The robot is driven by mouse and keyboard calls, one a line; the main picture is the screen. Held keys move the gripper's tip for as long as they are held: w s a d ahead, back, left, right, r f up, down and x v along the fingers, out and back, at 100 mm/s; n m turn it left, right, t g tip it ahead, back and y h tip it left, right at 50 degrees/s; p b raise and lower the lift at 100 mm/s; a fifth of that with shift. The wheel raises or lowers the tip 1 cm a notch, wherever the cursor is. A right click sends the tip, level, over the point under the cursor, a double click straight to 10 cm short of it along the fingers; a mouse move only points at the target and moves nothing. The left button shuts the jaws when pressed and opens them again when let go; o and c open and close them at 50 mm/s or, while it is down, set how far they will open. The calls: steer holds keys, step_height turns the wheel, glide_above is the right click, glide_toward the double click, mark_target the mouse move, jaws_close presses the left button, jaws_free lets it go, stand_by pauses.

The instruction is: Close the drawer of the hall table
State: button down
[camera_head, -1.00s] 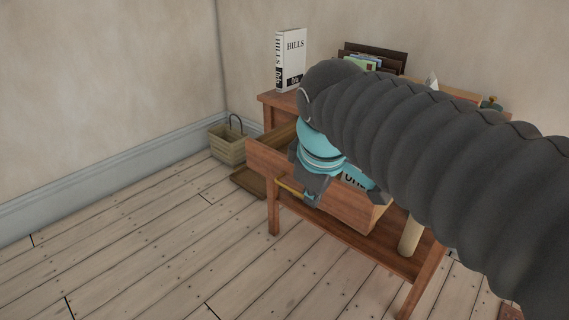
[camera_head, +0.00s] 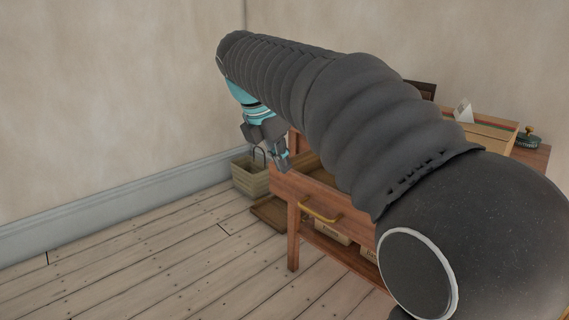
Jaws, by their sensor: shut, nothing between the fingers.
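The hall table (camera_head: 293,242) is reddish wood and stands against the wall, largely hidden behind my arm. Its drawer (camera_head: 300,193) is open, with its front pulled out from the table body. Part of the drawer's inside shows behind the front panel. A brass-coloured handle (camera_head: 320,215) sits on the drawer front. My gripper (camera_head: 283,165) is shut and empty, pointing down near the drawer's left end. Whether it touches the drawer I cannot tell. The drawer's right part is hidden by my arm.
A woven basket (camera_head: 250,178) stands on the floor left of the table, with a brown tray (camera_head: 268,212) beside it. Boxes (camera_head: 333,233) sit on the lower shelf. A letter box (camera_head: 490,128) and a dark green pot (camera_head: 528,139) are on top. The floor at left is clear.

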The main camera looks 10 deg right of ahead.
steer(key=b, duration=0.2)
glide_toward(303, 201)
step_height(303, 201, down, 3)
steer(key=shift+w+d+f, duration=0.2)
steer(key=shift+w+d, duration=0.55)
steer(key=shift+d, duration=0.3)
steer(key=shift+w+d, duration=0.35)
steer(key=shift+d, duration=0.15)
